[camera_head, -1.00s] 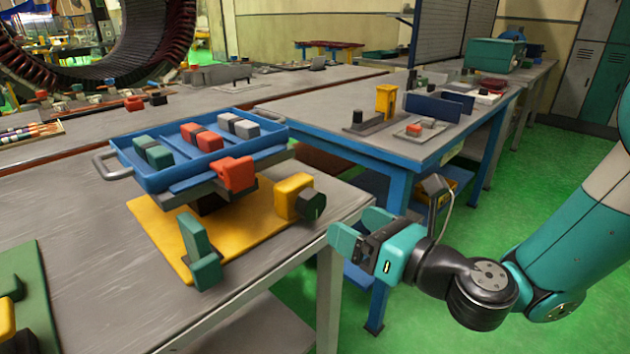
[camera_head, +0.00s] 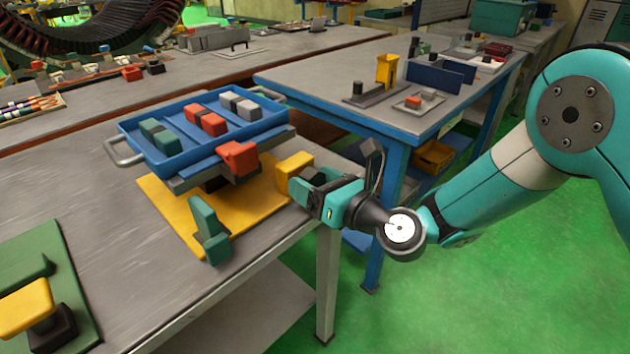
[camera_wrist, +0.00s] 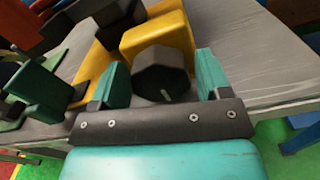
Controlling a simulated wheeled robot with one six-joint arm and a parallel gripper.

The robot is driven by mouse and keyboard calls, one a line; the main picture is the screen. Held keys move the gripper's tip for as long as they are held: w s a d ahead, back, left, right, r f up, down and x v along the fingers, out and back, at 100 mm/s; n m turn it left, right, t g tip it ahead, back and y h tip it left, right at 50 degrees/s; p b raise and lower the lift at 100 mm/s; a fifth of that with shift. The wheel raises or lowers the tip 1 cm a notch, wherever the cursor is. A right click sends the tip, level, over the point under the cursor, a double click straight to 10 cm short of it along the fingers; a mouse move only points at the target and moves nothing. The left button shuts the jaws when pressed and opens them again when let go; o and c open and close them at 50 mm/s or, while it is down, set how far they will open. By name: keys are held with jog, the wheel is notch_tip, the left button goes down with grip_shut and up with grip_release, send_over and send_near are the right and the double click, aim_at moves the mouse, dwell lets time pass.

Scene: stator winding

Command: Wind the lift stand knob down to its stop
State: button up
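The lift stand has a yellow base plate (camera_head: 168,215) and carries a blue tray (camera_head: 128,134) in the head view. Its yellow knob housing (camera_head: 293,166) sits at the plate's right corner. The black knob (camera_wrist: 160,72) shows in the wrist view with a pale mark on its face. My gripper (camera_head: 304,188) is at the housing's front right. In the wrist view its two teal fingers (camera_wrist: 160,80) are apart, one on each side of the knob, with gaps visible; I cannot tell any contact.
A green upright piece (camera_head: 207,230) stands on the plate's front corner, and it also shows at left in the wrist view (camera_wrist: 42,88). A red block (camera_head: 238,158) is at the tray's front. A blue-framed table (camera_head: 390,140) stands behind my arm. Green floor is free at right.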

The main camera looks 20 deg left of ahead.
jog(key=c, duration=0.6)
jog(key=n+b, duration=0.1)
jog(key=n, duration=0.4)
jog(key=shift+s+n, duration=0.1)
jog(key=shift+n, duration=0.2)
jog(key=n+b, duration=0.2)
jog(key=n, duration=0.3)
dwell(0.4)
jog(key=o, duration=0.9)
jog(key=shift+s, duration=0.1)
